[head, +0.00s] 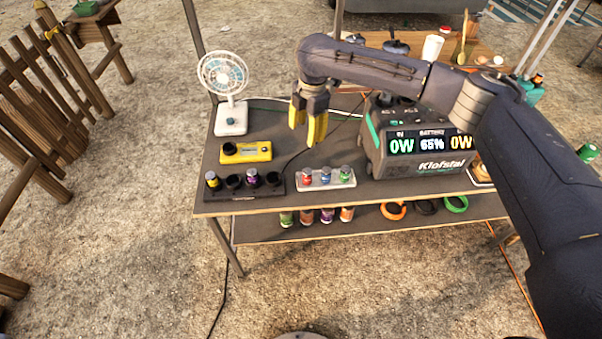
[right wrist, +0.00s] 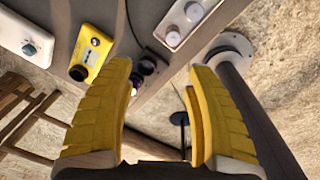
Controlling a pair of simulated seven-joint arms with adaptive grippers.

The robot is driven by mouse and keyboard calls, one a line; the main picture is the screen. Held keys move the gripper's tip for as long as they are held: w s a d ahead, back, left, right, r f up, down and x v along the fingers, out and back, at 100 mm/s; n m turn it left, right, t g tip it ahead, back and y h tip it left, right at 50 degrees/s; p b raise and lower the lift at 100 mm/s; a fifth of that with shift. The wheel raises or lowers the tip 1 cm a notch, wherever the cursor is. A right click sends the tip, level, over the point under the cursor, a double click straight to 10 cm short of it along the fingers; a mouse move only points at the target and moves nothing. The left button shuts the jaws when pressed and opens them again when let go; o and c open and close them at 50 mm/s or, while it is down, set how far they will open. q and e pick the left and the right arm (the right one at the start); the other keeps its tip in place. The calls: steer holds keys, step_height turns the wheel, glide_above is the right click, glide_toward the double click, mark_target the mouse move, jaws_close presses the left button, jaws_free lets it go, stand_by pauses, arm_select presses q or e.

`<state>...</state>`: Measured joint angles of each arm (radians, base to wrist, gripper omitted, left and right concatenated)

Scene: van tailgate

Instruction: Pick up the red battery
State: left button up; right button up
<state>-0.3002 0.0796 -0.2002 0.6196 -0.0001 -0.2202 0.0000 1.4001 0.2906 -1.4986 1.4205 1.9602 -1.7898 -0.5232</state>
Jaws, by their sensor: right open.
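The red battery (head: 306,176) stands at the left end of a small white holder (head: 326,184) near the table's front edge. A blue battery (head: 326,175) and a green battery (head: 345,174) stand beside it. My right gripper (head: 308,130) hangs fingers-down above the table, behind and above the red battery, apart from it. Its yellow fingers are open and empty. My left gripper is out of view.
A black tray (head: 244,193) with several round slots and batteries sits left of the white holder. A yellow tester (head: 246,152) and a white fan (head: 230,118) stand behind it. A power station (head: 420,165) stands at right. A lower shelf (head: 330,231) holds more items.

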mark_target(307, 170)
steer(key=shift+n+h, duration=0.4)
steer(key=shift+n, duration=0.1)
steer(key=f, duration=0.4)
steer(key=s+f, duration=0.1)
steer(key=f, duration=0.7)
steer(key=shift+s+d+f, duration=0.2)
steer(key=shift+s+d, duration=0.05)
steer(key=shift+d, duration=0.1)
steer(key=shift+a+f, duration=0.1)
steer(key=shift+f, duration=3.25)
steer(key=shift+c, duration=0.3)
jaws_close()
